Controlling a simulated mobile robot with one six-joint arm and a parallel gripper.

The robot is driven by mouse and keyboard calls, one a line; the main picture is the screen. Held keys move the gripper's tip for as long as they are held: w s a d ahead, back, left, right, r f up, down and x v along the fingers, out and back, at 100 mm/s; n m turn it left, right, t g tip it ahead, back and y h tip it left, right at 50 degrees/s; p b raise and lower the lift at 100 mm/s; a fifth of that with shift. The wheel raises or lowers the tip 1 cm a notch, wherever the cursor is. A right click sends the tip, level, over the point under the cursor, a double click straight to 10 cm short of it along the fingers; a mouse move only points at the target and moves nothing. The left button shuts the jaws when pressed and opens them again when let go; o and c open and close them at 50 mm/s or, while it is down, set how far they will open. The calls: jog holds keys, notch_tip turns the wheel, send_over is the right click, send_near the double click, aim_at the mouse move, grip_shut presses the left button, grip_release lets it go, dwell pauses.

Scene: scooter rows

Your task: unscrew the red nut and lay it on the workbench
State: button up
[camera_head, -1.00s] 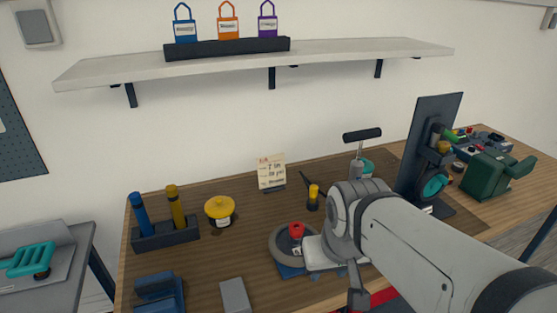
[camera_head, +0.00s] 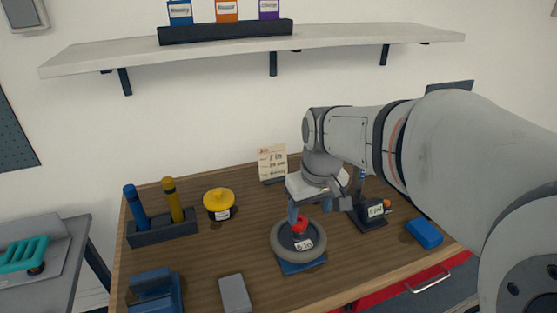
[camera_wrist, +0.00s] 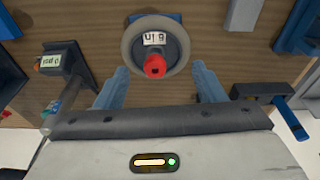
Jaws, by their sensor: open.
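The red nut (camera_head: 300,224) sits at the hub of a grey-tyred wheel (camera_head: 318,249), which rests on a blue base (camera_head: 301,267) on the wooden workbench (camera_head: 200,262). The nut also shows in the wrist view (camera_wrist: 155,68), below a small white label on the wheel's hub. My gripper (camera_head: 306,209) hangs just above the wheel, pointing down. In the wrist view my gripper (camera_wrist: 160,76) is open, with a blue finger on either side of the nut. The fingers look apart from it; their exact height over it is hard to tell.
A yellow-lidded pot (camera_head: 219,204), a rack (camera_head: 165,228) with blue and yellow handles, and a grey block (camera_head: 235,294) stand left of the wheel. A labelled black stand (camera_head: 374,212) and a blue block (camera_head: 424,232) are to the right. Bare wood lies left of the wheel.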

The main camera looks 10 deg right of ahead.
jog(key=n, duration=0.1)
send_near(299, 222)
jog(key=shift+w+d+r+g+b, duration=0.1)
jog(key=shift+g+b, duration=0.2)
jog(key=shift+n, duration=0.3)
jog(key=f, duration=0.2)
jog(key=w+f, duration=0.1)
jog(key=f, duration=0.4)
jog(key=shift+w+f, duration=0.15)
jog(key=shift+f, duration=0.25)
